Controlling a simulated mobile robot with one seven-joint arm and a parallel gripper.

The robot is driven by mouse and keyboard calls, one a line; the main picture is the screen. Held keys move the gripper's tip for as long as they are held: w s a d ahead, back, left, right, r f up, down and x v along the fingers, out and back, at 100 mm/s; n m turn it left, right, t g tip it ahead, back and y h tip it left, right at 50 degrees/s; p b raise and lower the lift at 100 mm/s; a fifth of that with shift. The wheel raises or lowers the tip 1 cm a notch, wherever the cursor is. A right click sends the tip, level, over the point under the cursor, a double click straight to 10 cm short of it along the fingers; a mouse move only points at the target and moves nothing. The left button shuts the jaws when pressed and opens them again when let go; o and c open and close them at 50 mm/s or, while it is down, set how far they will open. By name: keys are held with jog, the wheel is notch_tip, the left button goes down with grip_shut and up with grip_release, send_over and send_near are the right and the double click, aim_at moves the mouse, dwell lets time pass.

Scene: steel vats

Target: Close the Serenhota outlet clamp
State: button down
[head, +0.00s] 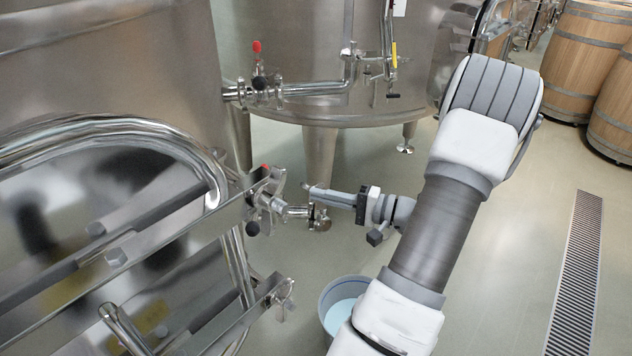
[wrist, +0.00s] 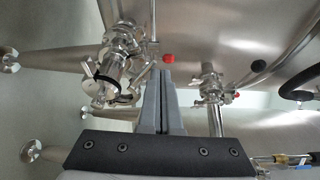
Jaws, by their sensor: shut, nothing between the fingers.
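A steel outlet fitting with a clamp (head: 318,217) sticks out from the near vat's valve (head: 264,203), left of centre in the head view. In the wrist view a clamp ring (wrist: 103,82) shows left of my fingers. No Serenhota label is readable, and I cannot tell for sure whether the clamp is open or closed. My gripper (head: 310,190) is shut and empty, its fingertips pointing left, close above the outlet fitting. In the wrist view my shut fingers (wrist: 157,78) point up the picture beside the fitting; contact cannot be made out.
A second valve with a red knob (head: 257,75) and a steel pipe (head: 310,88) sit higher behind. A bucket (head: 331,296) with pale liquid stands on the floor below. The near vat's hatch bars (head: 150,235) jut out at left.

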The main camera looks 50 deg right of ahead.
notch_tip(320, 180, down, 7)
jog(key=s+a+n+t+b, duration=0.1)
jog(key=s+a+n+b, duration=0.1)
jog(key=n, duration=0.2)
jog(key=shift+s+a+n+y, duration=0.25)
jog(key=shift+a+n+y, duration=0.05)
jog(key=shift+n+y, duration=0.1)
jog(key=shift+f, duration=0.15)
dwell(0.3)
